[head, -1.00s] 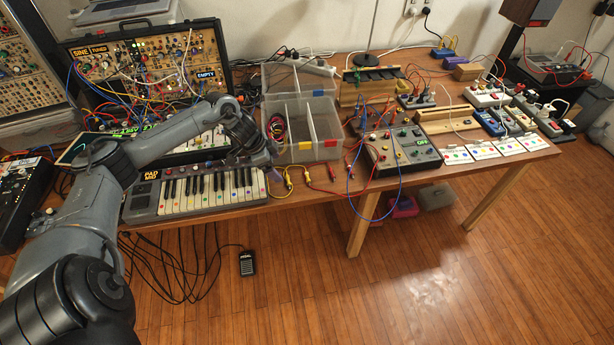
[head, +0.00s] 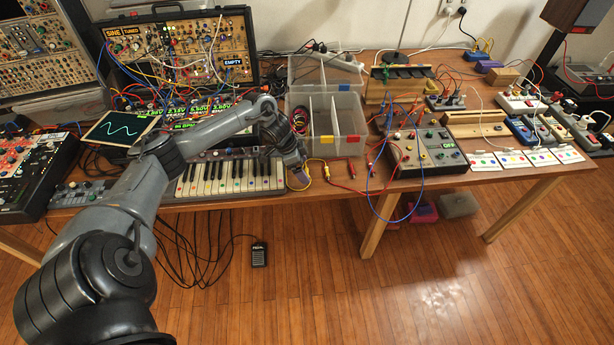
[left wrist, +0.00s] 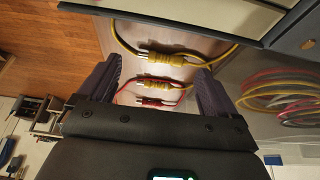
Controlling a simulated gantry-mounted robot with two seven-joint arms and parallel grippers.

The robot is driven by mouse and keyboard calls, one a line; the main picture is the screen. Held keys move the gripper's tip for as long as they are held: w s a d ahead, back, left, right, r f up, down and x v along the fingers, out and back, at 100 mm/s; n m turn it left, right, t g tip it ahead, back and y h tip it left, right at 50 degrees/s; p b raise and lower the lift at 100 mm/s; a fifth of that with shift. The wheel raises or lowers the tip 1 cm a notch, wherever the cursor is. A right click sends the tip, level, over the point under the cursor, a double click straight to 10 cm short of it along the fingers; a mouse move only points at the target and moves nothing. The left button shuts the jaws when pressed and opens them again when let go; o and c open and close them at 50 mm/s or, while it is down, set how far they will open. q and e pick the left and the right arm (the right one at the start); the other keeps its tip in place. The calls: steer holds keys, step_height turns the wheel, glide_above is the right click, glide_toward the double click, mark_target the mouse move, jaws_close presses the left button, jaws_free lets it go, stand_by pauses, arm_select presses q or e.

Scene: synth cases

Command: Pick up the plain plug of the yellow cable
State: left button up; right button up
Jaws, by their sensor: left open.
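My left gripper (head: 302,176) is open and empty, pointing down over the table's front edge, just right of the keyboard. In the left wrist view its fingers (left wrist: 158,66) stand apart, with plug ends showing between and beyond them. The yellow cable (head: 327,170) lies looped beside the gripper, partly hidden by it in the head view. In the left wrist view two yellow plugs with metal tips lie side by side: an upper one (left wrist: 165,57) and a lower one (left wrist: 163,83). My right gripper is not in view.
A red plug (left wrist: 154,102) lies close beside the yellow plugs. The keyboard (head: 225,178) is to the left, a clear divided box (head: 338,115) with coiled cables behind, and a control box (head: 428,150) with a hanging blue cable to the right.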

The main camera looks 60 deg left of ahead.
arm_select(q)
steer(key=shift+x, duration=1.2)
steer(key=c, duration=1.1)
steer(key=shift+r, duration=0.15)
